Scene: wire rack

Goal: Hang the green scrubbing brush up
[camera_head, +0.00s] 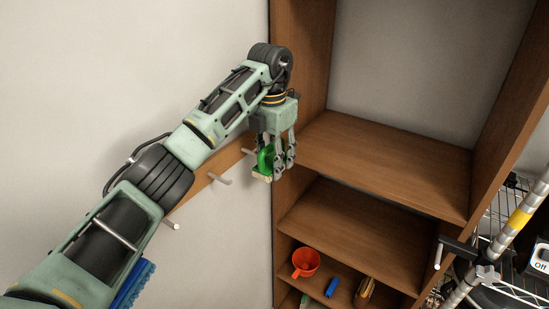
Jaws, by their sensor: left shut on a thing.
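A green scrubbing brush (265,160) with pale bristles at its lower end is held in my left gripper (279,168). The gripper points down and is shut on the brush, with its fingers partly covering it. The brush is in front of the wall, near the left side of the wooden shelf. A wooden peg rail (203,183) runs along the wall behind my left arm. Pale pegs (221,179) stick out of it, one just left of the brush. Part of the rail is hidden by my arm. My right gripper is not in view.
A wooden shelf unit (390,165) stands right of the brush. Its lower shelf holds a red cup (305,262) and a blue item (332,287). A blue object (132,284) shows beside my left arm. A wire rack (507,215) stands at the right.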

